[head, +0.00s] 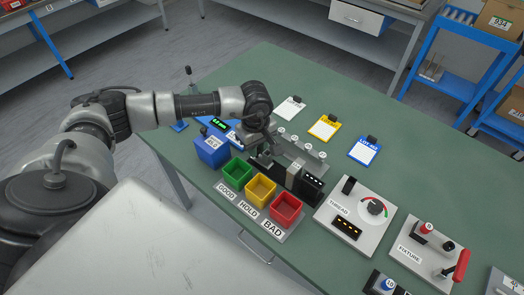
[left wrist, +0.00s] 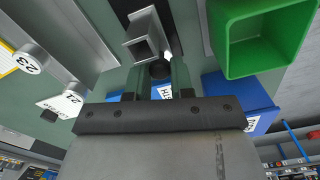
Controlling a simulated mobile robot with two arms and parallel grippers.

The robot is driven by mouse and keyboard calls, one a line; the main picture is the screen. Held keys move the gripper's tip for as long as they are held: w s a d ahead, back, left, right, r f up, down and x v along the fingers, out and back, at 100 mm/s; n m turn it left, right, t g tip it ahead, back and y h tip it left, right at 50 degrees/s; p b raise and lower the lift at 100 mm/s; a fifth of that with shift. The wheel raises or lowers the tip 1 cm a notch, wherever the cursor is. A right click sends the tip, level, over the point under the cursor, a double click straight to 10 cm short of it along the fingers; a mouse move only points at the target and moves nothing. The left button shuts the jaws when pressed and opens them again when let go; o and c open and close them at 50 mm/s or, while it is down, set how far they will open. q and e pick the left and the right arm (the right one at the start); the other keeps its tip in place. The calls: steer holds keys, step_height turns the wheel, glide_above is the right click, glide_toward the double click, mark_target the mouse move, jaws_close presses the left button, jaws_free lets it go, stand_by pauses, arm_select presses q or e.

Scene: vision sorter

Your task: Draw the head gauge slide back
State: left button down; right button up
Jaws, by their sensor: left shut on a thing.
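The head gauge (head: 312,187) is a dark unit with a small display, at the right end of a low rail behind the coloured bins. A grey metal block, which looks like its slide, shows in the left wrist view (left wrist: 146,36), with a dark round knob (left wrist: 160,70) on its near side. My left gripper (head: 263,160) is low over the rail's left part, behind the green bin. In the left wrist view its fingers (left wrist: 158,80) are shut on the knob. The gripper hides part of the rail in the head view. My right gripper is not in view.
Green (head: 237,171), yellow (head: 260,188) and red (head: 286,208) bins stand close in front, labelled GOOD, HOLD and BAD. A blue box (head: 212,150) is left of them. A numbered rack (head: 301,145) is behind. The thread gauge (head: 354,217) and fixture (head: 427,253) stand right.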

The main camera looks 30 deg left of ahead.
arm_select(q)
steer(key=shift+w+a+r, duration=0.1)
steer(key=shift+a, duration=0.1)
steer(key=c, duration=1)
jaws_free()
steer(key=shift+a, duration=0.1)
steer(key=shift+r, duration=0.3)
step_height(320, 180, up, 10)
steer(key=shift+r+b, duration=0.1)
steer(key=shift+b, duration=0.6)
